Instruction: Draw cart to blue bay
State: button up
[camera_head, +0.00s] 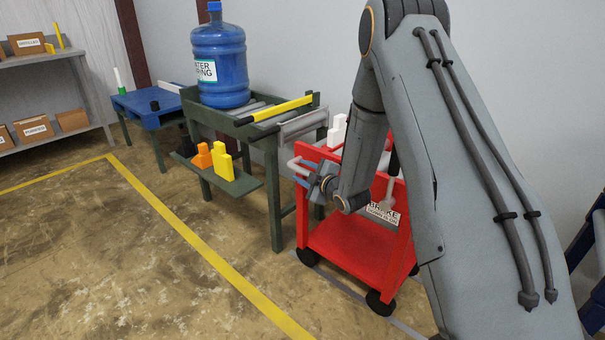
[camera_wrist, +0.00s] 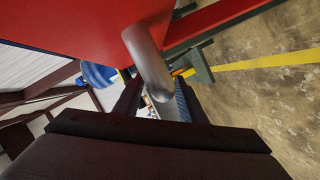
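The red cart (camera_head: 345,245) stands on black casters beside the roller conveyor. It has a low red deck, red end panels and a label reading partly "BRAKE". A pale grey tube handle (camera_head: 305,168) sticks out from its left side. My gripper (camera_head: 318,183) is at this handle. In the wrist view the handle tube (camera_wrist: 148,60) runs down from the red panel between the fingers of my gripper (camera_wrist: 157,98). The fingers are apart, with a gap visible beside the tube. A blue frame (camera_head: 585,240) shows at the right edge; I cannot tell whether it marks the blue bay.
The green conveyor (camera_head: 275,165) carries a blue water jug (camera_head: 220,62); a yellow bar crosses its near end. Orange and yellow blocks (camera_head: 222,160) sit on its lower shelf. A blue table (camera_head: 145,100) stands behind left. Floor is free left of the yellow line (camera_head: 190,237).

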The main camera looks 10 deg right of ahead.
jog(key=shift+w, duration=0.1)
grip_shut()
jog(key=shift+s, duration=0.2)
